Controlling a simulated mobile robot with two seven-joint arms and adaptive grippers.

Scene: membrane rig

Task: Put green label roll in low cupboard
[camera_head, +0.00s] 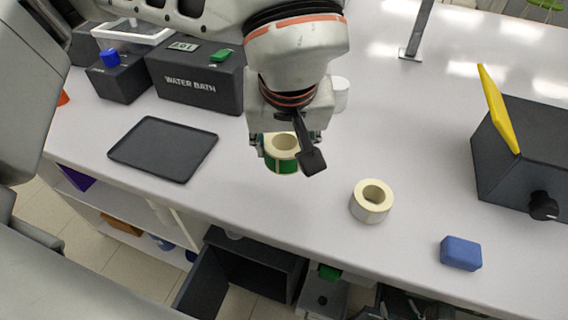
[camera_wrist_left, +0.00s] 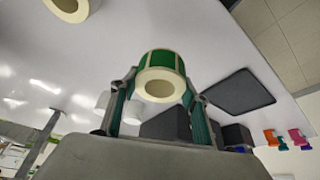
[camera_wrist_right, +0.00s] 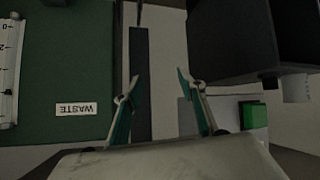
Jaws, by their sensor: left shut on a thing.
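The green label roll (camera_head: 283,166) has a green outer band and a cream core. My left gripper (camera_head: 289,142) is shut on it, over the bench near its front edge. In the left wrist view the roll (camera_wrist_left: 147,62) sits between both fingers. The low cupboard (camera_head: 262,268) is a dark box under the bench, with its dark door (camera_head: 203,284) standing open at the left. The bench edge hides its upper part. My right gripper (camera_wrist_right: 156,75) shows only in the right wrist view, open and empty, low down near a "WASTE" label.
A cream roll (camera_head: 371,201) and a blue block (camera_head: 461,253) lie on the bench (camera_head: 410,140). A dark tray (camera_head: 163,149) lies left, with the water bath (camera_head: 195,82) behind it. A dark device with a yellow panel (camera_head: 497,108) stands right. A green item (camera_head: 329,272) is below the bench.

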